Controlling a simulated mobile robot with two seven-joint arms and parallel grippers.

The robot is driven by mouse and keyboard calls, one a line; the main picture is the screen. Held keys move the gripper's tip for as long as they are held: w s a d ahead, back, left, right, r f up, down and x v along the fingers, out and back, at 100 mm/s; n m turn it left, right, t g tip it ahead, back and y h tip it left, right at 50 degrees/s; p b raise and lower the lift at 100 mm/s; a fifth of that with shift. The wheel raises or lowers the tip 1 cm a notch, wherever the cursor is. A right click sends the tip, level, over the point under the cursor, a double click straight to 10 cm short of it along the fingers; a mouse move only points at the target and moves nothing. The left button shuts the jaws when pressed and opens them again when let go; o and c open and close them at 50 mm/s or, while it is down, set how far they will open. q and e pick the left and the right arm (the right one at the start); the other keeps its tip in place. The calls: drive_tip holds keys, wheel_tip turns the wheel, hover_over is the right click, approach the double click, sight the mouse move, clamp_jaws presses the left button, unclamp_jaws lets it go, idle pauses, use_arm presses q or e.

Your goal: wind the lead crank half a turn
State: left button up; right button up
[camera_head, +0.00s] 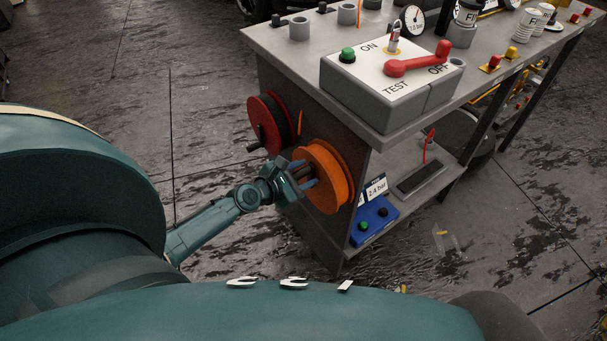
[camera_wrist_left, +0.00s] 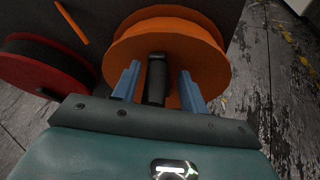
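The orange reel (camera_head: 328,178) is mounted on the side panel of the workbench, and it fills the top of the left wrist view (camera_wrist_left: 195,38). Its black crank handle (camera_wrist_left: 156,78) points toward my left gripper (camera_head: 306,174). In the left wrist view the two blue fingers of my left gripper (camera_wrist_left: 158,86) stand on either side of this handle. The fingers are apart, with a gap visible on the right of the handle, so the gripper is open around it. The head view mostly hides this handle behind the fingers. My right gripper is in neither view.
A red reel (camera_head: 265,112) with its own dark handle (camera_head: 255,146) sits left of the orange one. Above is a grey switch box (camera_head: 360,92) with a red lever (camera_head: 415,62). A blue gauge unit (camera_head: 375,222) stands on the lower shelf. Floor left of the bench is clear.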

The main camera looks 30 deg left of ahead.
use_arm(q)
drive_tip(key=shift+s+r, duration=0.1)
drive_tip(key=shift+s, duration=0.45)
drive_tip(key=v, duration=1.2)
drive_tip(key=shift+a, duration=0.1)
